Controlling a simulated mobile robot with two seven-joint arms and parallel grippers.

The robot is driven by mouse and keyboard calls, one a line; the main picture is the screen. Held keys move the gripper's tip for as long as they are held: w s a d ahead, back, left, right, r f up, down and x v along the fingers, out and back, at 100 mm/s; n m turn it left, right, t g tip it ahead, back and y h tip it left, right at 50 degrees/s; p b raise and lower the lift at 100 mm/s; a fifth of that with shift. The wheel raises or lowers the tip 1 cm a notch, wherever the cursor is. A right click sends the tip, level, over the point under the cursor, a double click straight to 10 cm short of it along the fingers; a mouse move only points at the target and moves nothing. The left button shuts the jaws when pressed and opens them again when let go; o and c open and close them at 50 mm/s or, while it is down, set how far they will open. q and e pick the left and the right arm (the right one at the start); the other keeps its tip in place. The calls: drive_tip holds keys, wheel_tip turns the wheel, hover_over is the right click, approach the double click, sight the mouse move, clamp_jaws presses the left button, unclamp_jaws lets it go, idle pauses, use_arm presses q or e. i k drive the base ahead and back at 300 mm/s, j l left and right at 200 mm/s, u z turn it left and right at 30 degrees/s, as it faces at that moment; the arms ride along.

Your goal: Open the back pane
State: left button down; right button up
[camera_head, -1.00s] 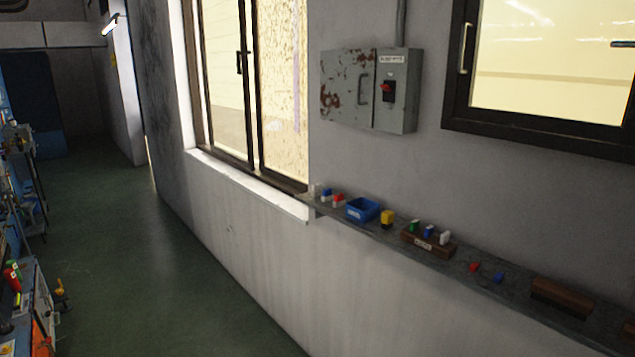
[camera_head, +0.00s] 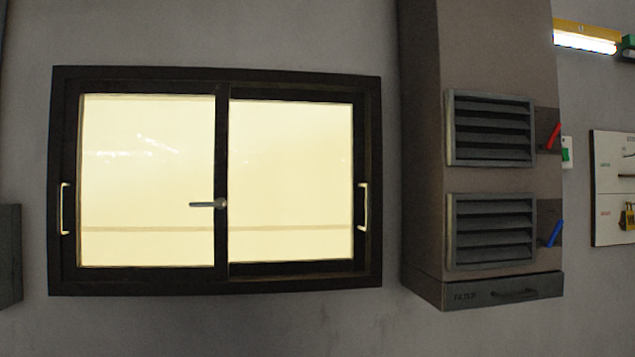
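A dark-framed sliding window (camera_head: 215,285) fills the left and middle of the head view. It has a left pane (camera_head: 145,170) and a right pane (camera_head: 290,180), both bright pale yellow. The panes meet at a middle upright, where a small grey latch (camera_head: 208,204) points left. A pale pull handle (camera_head: 65,208) stands at the left edge and another pull handle (camera_head: 363,207) at the right edge. No gap shows between the panes. Neither of my grippers is in view.
Right of the window a column (camera_head: 420,150) juts out, with an upper louvred vent (camera_head: 491,128), a lower vent (camera_head: 491,232), a red lever (camera_head: 553,136), a blue lever (camera_head: 555,232) and a filter drawer (camera_head: 505,291). A board (camera_head: 610,190) hangs at far right.

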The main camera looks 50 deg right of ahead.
sight(360, 189)
drive_tip(key=z, duration=1.5)
